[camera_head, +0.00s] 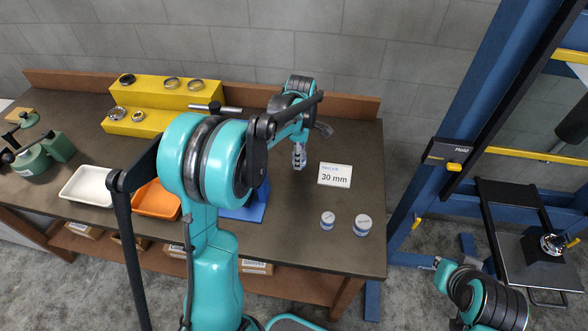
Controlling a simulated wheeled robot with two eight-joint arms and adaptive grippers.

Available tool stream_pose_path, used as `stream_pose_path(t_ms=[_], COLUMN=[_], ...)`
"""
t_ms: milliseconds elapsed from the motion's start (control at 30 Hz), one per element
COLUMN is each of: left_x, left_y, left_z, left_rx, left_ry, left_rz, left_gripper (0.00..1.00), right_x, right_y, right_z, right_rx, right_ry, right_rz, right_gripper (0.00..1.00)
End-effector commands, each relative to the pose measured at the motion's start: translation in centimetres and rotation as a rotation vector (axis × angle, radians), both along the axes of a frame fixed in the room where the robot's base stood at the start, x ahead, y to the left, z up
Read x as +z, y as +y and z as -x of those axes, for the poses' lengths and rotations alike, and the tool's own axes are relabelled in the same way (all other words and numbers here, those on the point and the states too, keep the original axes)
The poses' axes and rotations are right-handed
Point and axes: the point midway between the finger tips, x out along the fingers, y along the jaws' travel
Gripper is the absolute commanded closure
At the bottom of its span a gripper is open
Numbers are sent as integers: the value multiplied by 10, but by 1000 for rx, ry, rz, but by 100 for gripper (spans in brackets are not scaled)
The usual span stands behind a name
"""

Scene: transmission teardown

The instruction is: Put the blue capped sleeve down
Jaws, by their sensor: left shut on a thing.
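My left gripper (299,157) points down over the table, right of the blue tray and left of the 30 mm sign. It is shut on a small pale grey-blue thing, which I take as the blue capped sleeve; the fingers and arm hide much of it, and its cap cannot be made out. I cannot tell whether it touches the table. A smaller pale cylinder with a bluish band (327,221) and a larger one (362,225) stand upright at the front right of the table. Of my right arm only links show at the bottom right.
The 30 mm sign (334,175) stands on the dark table (300,240). A yellow stepped rack (160,97) with rings, a white tray (88,186), an orange tray (155,202) and a blue tray (245,212) lie left. A blue press frame (447,120) stands right. The table's right end is mostly clear.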

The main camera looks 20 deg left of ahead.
Motion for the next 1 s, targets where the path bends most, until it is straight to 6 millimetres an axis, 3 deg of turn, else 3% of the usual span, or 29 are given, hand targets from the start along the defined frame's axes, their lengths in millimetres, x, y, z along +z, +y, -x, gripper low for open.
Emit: stream_pose_path(t_ms=[233, 500, 867, 900, 967, 1000], left_x=[-13, -49, -52, -51, -51, -51], left_y=[11, 11, 11, 11, 11, 11], left_z=[8, 8, 8, 8, 8, 8], left_rx=[-1, -1, -1, -1, -1, -1], left_ry=[0, 0, 0, 0, 0, 0], left_rz=[0, 0, 0, 0, 0, 0], left_gripper=[100, 100, 100, 55, 43, 43], right_x=[-6, -22, -23, -23, -22, -22], right_y=[0, 0, 0, 0, 0, 0], right_z=[0, 0, 0, 0, 0, 0], right_rx=[0, 0, 0, 0, 0, 0], right_ry=[0, 0, 0, 0, 0, 0], right_rz=[0, 0, 0, 0, 0, 0], right_gripper=[100, 100, 100, 100, 100, 100])
